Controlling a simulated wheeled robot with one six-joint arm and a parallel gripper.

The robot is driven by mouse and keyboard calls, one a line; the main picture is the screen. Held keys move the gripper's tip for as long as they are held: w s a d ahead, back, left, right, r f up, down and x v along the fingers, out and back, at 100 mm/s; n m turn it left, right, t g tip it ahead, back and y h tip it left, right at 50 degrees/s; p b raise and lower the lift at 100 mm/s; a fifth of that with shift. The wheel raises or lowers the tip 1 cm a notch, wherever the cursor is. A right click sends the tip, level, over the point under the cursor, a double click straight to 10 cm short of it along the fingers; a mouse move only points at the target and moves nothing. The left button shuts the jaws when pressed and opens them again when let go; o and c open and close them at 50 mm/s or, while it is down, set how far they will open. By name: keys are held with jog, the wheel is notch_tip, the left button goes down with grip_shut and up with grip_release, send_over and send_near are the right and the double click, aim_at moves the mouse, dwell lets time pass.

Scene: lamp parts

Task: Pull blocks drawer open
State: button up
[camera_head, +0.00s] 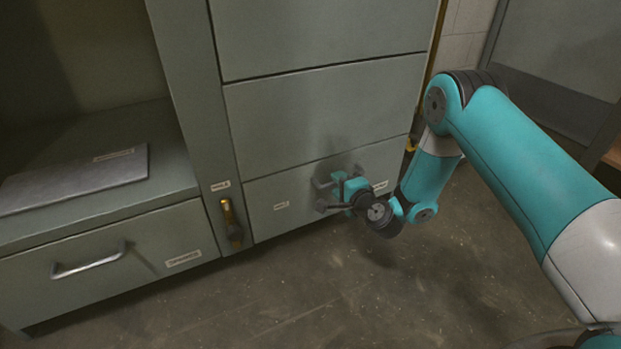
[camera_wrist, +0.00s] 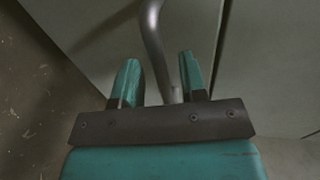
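The low drawer (camera_head: 290,215) at the bottom of the grey-green cabinet has its front flush with the cabinet and looks closed. It bears two small labels too small to read, so I cannot confirm it is the blocks drawer. My gripper (camera_head: 340,190) is at this drawer's front and partly hides its handle. In the wrist view, the curved grey metal handle (camera_wrist: 153,35) runs down between the two teal fingers of my gripper (camera_wrist: 160,82). The fingers are apart, with a visible gap between the left finger and the bar. The bar's lower end is hidden behind the gripper's body.
Larger drawer fronts (camera_head: 315,115) rise above. To the left is another closed drawer (camera_head: 130,255) with a bar handle (camera_head: 88,262), under a shelf holding a grey flat panel (camera_head: 75,182). A brass-coloured latch (camera_head: 231,222) sits between. The floor (camera_head: 300,300) in front is clear.

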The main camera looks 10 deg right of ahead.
jog(key=shift+w+a+f, duration=0.15)
jog(key=shift+w+a, duration=0.05)
jog(key=shift+w, duration=0.5)
jog(key=shift+a, duration=0.1)
grip_shut()
